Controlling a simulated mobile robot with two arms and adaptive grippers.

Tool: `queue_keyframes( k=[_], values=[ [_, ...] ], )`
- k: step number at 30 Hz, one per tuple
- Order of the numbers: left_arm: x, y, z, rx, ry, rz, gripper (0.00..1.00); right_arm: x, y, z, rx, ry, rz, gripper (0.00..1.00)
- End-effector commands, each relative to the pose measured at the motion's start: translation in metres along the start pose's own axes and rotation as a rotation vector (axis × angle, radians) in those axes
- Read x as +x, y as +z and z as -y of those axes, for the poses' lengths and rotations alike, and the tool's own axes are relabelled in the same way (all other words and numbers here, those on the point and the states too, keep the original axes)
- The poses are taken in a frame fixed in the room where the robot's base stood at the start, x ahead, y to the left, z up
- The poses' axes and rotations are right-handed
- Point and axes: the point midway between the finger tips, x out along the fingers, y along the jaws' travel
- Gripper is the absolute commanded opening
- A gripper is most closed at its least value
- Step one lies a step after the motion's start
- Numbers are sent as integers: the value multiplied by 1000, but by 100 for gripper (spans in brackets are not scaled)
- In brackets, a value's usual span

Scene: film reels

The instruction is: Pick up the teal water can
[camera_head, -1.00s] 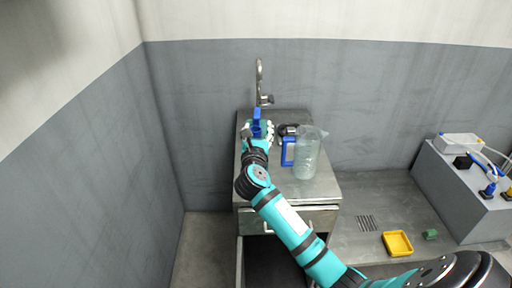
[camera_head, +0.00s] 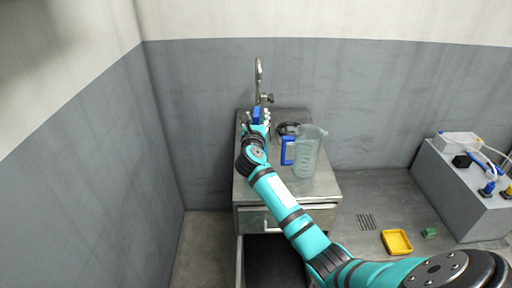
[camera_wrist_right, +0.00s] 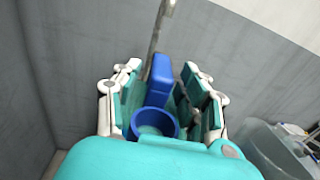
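In the head view my right gripper (camera_head: 256,122) is over the back left part of the metal counter (camera_head: 322,188). A blue part of what looks like the water can (camera_head: 256,113) shows between its fingers. In the right wrist view this thing has a round blue rim (camera_wrist_right: 153,124), a teal inside and an upright blue piece behind. The fingers of my right gripper (camera_wrist_right: 165,90) stand apart on both sides of it. I cannot make out firm contact. The can's lower body is hidden. My left gripper is not in view.
A clear pitcher (camera_head: 308,153) with a blue handle stands right of my right gripper. A dark round item (camera_head: 288,129) lies behind it. A metal tap (camera_head: 259,80) rises at the back. A yellow tray (camera_head: 397,242) lies on the floor at the right.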

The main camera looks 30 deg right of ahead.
Motion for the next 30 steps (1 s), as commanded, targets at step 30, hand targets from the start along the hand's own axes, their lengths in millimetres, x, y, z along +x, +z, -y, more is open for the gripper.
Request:
queue_keyframes(
  k=[30],
  values=[
    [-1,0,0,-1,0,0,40,0,10,0,0,0,6,0]
  ],
)
